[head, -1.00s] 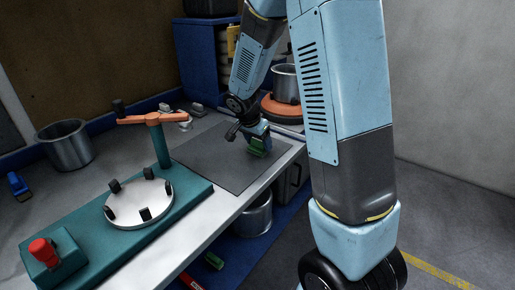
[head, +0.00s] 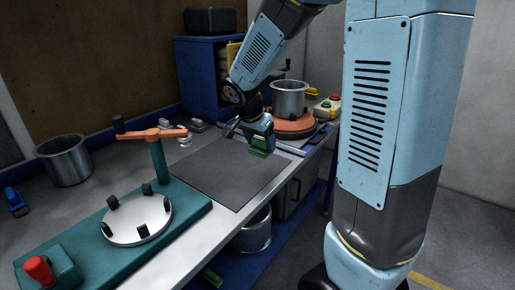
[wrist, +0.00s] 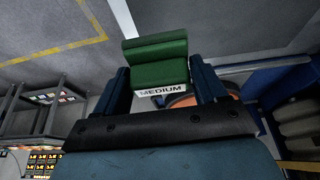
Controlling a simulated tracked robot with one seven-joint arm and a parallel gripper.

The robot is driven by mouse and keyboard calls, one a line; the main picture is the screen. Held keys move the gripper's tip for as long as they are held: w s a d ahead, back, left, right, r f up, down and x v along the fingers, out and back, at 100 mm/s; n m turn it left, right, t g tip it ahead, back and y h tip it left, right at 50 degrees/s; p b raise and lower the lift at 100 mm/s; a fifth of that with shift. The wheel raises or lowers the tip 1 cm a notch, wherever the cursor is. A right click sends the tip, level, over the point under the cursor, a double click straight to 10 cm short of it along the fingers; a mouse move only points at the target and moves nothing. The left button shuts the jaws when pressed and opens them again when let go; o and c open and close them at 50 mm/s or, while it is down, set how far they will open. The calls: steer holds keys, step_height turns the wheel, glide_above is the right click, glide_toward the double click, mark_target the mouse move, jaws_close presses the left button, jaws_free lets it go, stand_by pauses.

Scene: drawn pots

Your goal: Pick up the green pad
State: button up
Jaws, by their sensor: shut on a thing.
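The green pad (wrist: 158,60) sits between the two blue fingers of my gripper (wrist: 162,88) in the wrist view. A white label reading MEDIUM shows on its near edge. In the head view my gripper (head: 259,138) is shut on the green pad (head: 259,146), above the far right part of the dark grey mat (head: 225,178). A gap between pad and mat is hard to judge.
A steel pot (head: 290,98) stands on an orange round turntable (head: 293,126) behind my gripper. A teal fixture (head: 85,250) with a white disc (head: 138,220) and an orange-armed post (head: 158,155) stands at front left. Another steel pot (head: 64,160) is at far left.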

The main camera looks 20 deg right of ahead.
steer(key=s+a+r, duration=0.1)
steer(key=s+r, duration=0.2)
steer(key=s, duration=0.5)
steer(key=shift+a+r, duration=0.15)
steer(key=shift+r, duration=0.1)
steer(key=shift+s, duration=0.1)
steer(key=o, duration=0.4)
steer(key=shift+c, duration=1.4)
